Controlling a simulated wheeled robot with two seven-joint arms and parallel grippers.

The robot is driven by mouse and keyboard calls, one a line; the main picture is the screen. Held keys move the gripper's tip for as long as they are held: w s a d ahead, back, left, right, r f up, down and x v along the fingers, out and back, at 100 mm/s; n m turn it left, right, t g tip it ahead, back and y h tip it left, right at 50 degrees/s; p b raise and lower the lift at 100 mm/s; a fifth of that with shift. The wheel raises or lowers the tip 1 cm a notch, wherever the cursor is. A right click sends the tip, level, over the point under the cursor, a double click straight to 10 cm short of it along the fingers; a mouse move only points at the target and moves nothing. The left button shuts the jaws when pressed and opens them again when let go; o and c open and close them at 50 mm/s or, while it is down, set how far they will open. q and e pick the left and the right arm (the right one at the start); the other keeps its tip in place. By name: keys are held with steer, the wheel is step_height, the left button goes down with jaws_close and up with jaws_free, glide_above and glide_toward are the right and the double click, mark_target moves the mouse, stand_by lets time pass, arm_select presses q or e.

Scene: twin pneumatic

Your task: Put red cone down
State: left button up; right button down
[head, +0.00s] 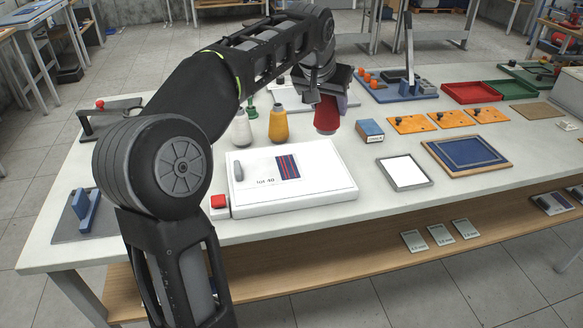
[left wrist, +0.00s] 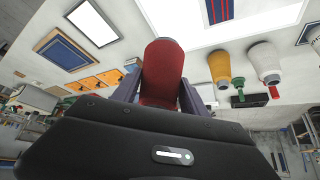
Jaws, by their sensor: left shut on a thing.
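The red cone (head: 327,118) hangs below my left gripper (head: 328,95), upright, behind the white box and to the right of the yellow cone. My left gripper is shut on it; the dark fingers lie on both sides of the red cone (left wrist: 163,75) in the left wrist view. Whether its base touches the table cannot be told. The yellow cone (head: 278,124) and a white cone (head: 241,129) stand on the white table (head: 300,222) to its left. My right gripper is not in view.
The white box (head: 320,195) marked "lot 40" lies in front of the cones, with a red block (head: 218,201) at its left. A blue box (head: 369,131) stands right of the red cone. A grey-framed white panel (head: 404,172) and orange plates (head: 411,124) lie farther right.

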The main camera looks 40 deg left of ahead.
mark_target(326, 127)
arm_select(q)
steer(key=shift+f, duration=3.1)
steer(key=shift+f, duration=1.85)
steer(key=shift+f+b, duration=0.15)
steer(key=shift+b, duration=0.2)
steer(key=o, duration=1.5)
steer(key=shift+r, duration=0.25)
steer(key=v, duration=1.1)
steer(key=shift+s+r, duration=0.2)
steer(key=shift+r, duration=0.15)
